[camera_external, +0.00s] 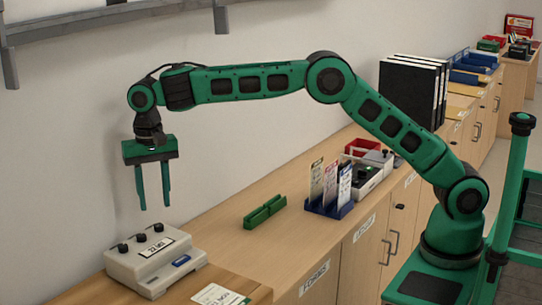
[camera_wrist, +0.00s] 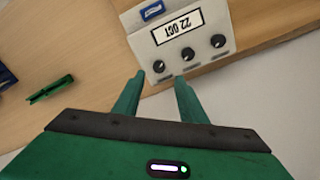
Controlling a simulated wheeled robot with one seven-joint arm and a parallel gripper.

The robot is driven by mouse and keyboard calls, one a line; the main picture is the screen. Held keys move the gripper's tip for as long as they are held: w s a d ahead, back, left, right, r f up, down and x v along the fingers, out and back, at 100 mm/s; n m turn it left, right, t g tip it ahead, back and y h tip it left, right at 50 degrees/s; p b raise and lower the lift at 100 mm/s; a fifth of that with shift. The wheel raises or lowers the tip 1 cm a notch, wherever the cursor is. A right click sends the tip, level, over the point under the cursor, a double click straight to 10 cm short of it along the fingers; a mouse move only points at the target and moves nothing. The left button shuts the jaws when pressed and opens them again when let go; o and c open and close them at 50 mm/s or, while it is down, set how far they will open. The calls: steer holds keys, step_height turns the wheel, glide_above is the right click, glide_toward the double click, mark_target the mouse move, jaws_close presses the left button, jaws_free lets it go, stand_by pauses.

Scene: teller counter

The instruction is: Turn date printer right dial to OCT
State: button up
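The date printer (camera_external: 155,263) is a pale box on the counter at lower left, with three black dials along its back and a display window. It also shows at the top of the wrist view (camera_wrist: 205,18), turned around. The display (camera_wrist: 177,27) seems to read 22 OCT, in small print. Seen from the printer's front, the right dial (camera_external: 158,229) is the leftmost in the wrist view (camera_wrist: 158,66). My gripper (camera_external: 155,207) is open and empty, pointing down above the printer's dial side, apart from it. In the wrist view its fingertips (camera_wrist: 160,78) appear near the right dial.
A green holder (camera_external: 264,212) lies on the counter right of the printer. A blue rack with cards (camera_external: 330,207) stands farther right. A printed card (camera_external: 222,296) lies in front of the printer. The wall is close behind; counter between printer and green holder is clear.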

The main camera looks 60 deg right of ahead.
steer(key=shift+w+r, duration=0.1)
steer(key=shift+r, duration=2.35)
steer(key=s+d+r+n+t, duration=0.15)
steer(key=d+r, duration=0.25)
steer(key=d, duration=0.5)
steer(key=s+d+r, duration=0.2)
steer(key=d+r, duration=0.1)
steer(key=d, duration=0.6)
steer(key=s+d, duration=0.5)
steer(key=d, duration=0.3)
steer(key=s+d, duration=0.5)
steer(key=d, duration=0.3)
steer(key=s+d+f+h, duration=0.1)
steer(key=s+d+f, duration=0.3)
steer(key=s+d, duration=1.35)
steer(key=s+d+f, duration=0.1)
steer(key=s+f, duration=0.1)
steer(key=s, duration=0.3)
steer(key=s+d+f+m+g, duration=0.1)
steer(key=s+f, duration=0.1)
steer(key=s, duration=0.3)
steer(key=s+d+f+y, duration=0.1)
steer(key=s+f, duration=0.1)
steer(key=s, duration=0.4)
steer(key=shift+f, duration=0.35)
